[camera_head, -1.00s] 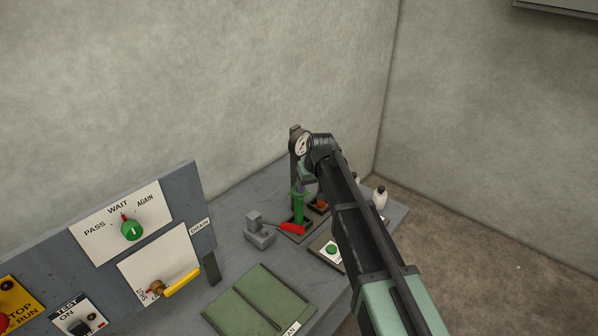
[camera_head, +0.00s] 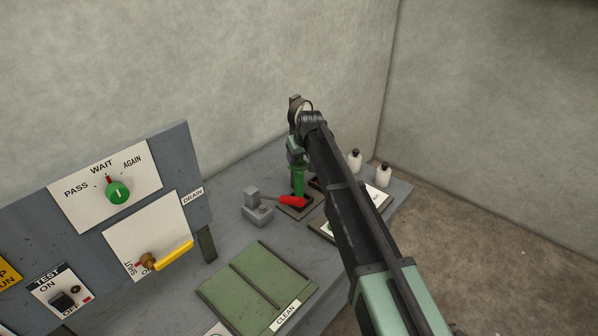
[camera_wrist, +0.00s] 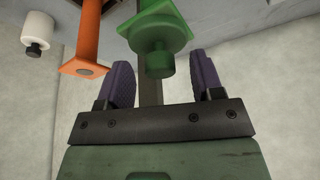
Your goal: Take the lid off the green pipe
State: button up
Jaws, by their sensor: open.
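The green pipe (camera_head: 298,182) stands upright at the back of the bench, its upper end hidden behind my arm. In the wrist view, its square green flange (camera_wrist: 177,27) shows, with a round green lid (camera_wrist: 160,62) carrying a short knob. My gripper (camera_wrist: 161,80) is open, with one purple finger to each side of the lid's knob. A gap shows on both sides, and the gripper appears empty. In the head view, my gripper (camera_head: 296,152) is at the pipe's top, partly hidden by the arm.
An orange pipe (camera_wrist: 86,40) with a square flange stands close beside the left finger.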

jog(key=shift+x, duration=0.95)
jog(key=shift+s+r, duration=0.1)
jog(key=shift+r, duration=0.2)
jog(key=c, duration=0.5)
jog(key=shift+r, duration=0.1)
